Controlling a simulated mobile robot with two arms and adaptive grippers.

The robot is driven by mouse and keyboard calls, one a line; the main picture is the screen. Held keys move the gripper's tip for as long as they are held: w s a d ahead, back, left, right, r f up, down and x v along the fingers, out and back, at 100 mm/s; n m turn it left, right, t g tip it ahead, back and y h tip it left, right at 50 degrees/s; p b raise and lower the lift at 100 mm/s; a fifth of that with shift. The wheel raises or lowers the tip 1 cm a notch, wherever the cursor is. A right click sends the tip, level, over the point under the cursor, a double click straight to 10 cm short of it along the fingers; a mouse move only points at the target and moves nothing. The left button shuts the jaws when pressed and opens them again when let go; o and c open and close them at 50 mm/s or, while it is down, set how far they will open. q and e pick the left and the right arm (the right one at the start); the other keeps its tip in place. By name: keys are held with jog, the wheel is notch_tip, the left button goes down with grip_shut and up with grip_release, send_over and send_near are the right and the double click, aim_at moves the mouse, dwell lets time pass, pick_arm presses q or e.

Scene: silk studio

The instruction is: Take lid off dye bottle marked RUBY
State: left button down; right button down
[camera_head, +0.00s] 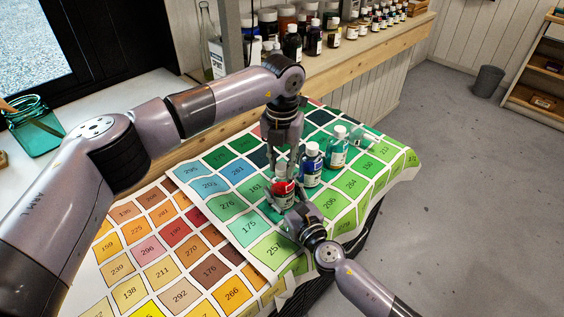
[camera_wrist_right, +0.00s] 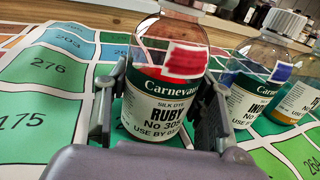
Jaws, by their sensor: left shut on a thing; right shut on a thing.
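The RUBY dye bottle (camera_head: 284,194) stands upright on the green colour chart (camera_head: 243,232); its label reads RUBY in the right wrist view (camera_wrist_right: 160,110). My right gripper (camera_head: 285,208) is shut around the bottle's body, with a finger on each side in the right wrist view (camera_wrist_right: 155,112). My left gripper (camera_head: 285,168) points down from above and is shut at the bottle's top. The lid is hidden between the left fingers in the head view and lies above the frame in the wrist view. I cannot tell whether it still sits on the neck.
A blue dye bottle (camera_head: 312,165) and a teal dye bottle (camera_head: 338,150), both white-capped, stand close behind and to the right. An orange-and-brown chart (camera_head: 150,262) lies at left. A shelf (camera_head: 362,47) with several bottles runs behind. A teal jar (camera_head: 35,127) is far left.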

pick_arm(q)
jog(key=n, duration=0.8)
jog(key=shift+n, duration=0.4)
jog(key=n, duration=0.8)
jog(key=shift+r, duration=0.2)
jog(key=shift+r, duration=0.95)
